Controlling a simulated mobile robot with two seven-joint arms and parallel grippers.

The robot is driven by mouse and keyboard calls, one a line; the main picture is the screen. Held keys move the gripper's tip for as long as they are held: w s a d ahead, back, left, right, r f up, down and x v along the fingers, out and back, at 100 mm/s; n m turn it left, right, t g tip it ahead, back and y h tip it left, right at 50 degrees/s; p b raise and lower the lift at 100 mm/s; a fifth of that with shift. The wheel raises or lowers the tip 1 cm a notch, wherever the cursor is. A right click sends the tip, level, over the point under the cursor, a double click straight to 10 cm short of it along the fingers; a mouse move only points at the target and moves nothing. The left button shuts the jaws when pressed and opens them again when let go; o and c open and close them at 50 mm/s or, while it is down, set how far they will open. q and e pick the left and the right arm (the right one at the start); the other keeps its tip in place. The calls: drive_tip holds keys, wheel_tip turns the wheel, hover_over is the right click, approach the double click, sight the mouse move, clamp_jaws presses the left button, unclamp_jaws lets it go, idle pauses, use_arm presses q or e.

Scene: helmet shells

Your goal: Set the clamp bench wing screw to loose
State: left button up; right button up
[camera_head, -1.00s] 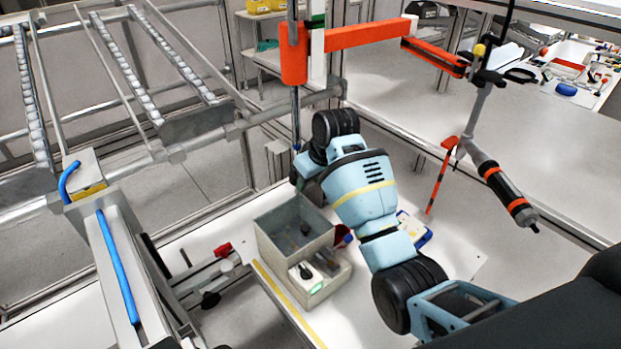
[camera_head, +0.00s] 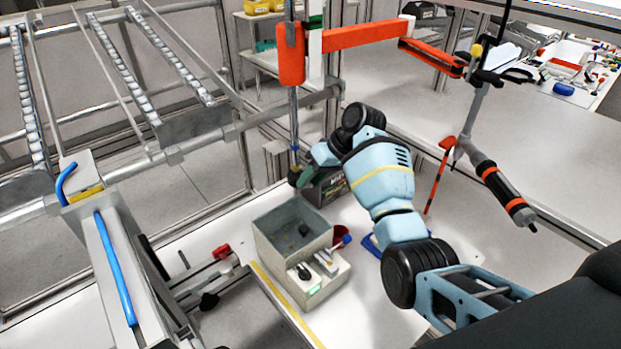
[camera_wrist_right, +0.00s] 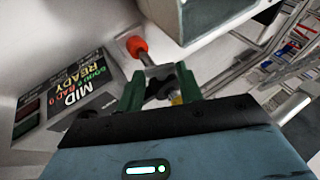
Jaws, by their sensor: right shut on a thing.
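My right gripper (camera_wrist_right: 160,90) has dark green fingers closed on a small dark part between their tips, which looks like the wing screw (camera_wrist_right: 160,86). A short grey rod with an orange-red ball end (camera_wrist_right: 137,46) lies just beyond the fingertips. In the head view my right gripper (camera_head: 302,178) is near the foot of the post, behind the grey bin, and its fingertips are mostly hidden by my wrist. A dark display box (camera_wrist_right: 85,100) reading MID and READY stands close beside the fingers. My left gripper is not in view.
The grey open bin (camera_head: 290,230) stands on the white bench in front of my gripper. An orange arm (camera_head: 368,34) spans overhead from the post and a screwdriver (camera_head: 505,195) hangs at right. A roller rack (camera_head: 130,70) stands left.

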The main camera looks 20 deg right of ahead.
sight(311, 185)
drive_tip(key=y, duration=0.2)
drive_tip(key=shift+w+d+f+m+g+y, duration=0.15)
drive_tip(key=shift+d+f+m+g+y, duration=0.15)
drive_tip(key=shift+d, duration=0.05)
drive_tip(key=y, duration=0.1)
drive_tip(key=y+b, duration=0.1)
drive_tip(key=shift+w+d+f+m+g+y, duration=0.1)
drive_tip(key=shift+d+f+m+g+y, duration=0.1)
drive_tip(key=shift+f+m+g+y, duration=0.15)
drive_tip(key=shift+d+f+m+g+y+b, duration=0.1)
drive_tip(key=shift+f+m+g+y+b, duration=0.3)
drive_tip(key=shift+y+b, duration=0.6)
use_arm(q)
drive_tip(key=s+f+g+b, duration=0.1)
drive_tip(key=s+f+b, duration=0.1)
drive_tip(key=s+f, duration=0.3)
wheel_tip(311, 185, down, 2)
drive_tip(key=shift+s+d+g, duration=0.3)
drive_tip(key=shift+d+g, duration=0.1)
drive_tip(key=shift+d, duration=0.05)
use_arm(e)
drive_tip(key=y, duration=0.1)
drive_tip(key=m+y, duration=0.1)
drive_tip(key=y, duration=0.2)
drive_tip(key=shift+w+d+f, duration=0.1)
drive_tip(key=shift+f, duration=0.2)
drive_tip(key=shift+m+y, duration=0.25)
drive_tip(key=shift+y, duration=0.1)
